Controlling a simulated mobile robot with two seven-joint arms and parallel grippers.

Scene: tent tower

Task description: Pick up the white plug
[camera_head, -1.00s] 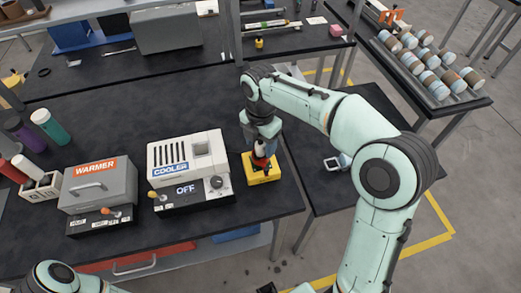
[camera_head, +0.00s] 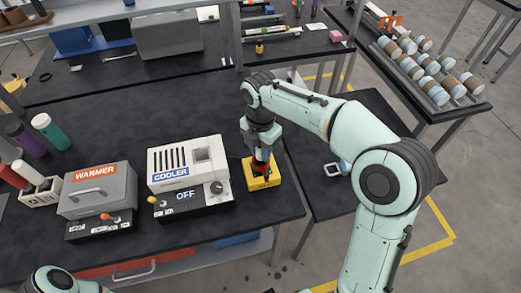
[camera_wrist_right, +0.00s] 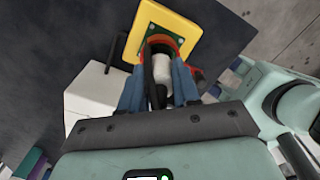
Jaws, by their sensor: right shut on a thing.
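The white plug (camera_wrist_right: 161,70) shows in the wrist view between the blue fingers of my right gripper (camera_wrist_right: 158,88), which is shut on it. Its far end is at the orange-red ring of a yellow base (camera_wrist_right: 190,35); I cannot tell whether it is seated there. In the head view my right gripper (camera_head: 262,160) points down just above the yellow base (camera_head: 264,184) and hides most of the plug. Only a link of my left arm shows at the bottom left; its gripper is out of view.
A white cooler (camera_head: 160,160) marked OFF stands just left of the base, and a grey warmer (camera_head: 98,192) farther left. Several bottles (camera_head: 50,130) stand at the far left. The black table (camera_head: 110,115) is clear behind the appliances; its right edge is close to the base.

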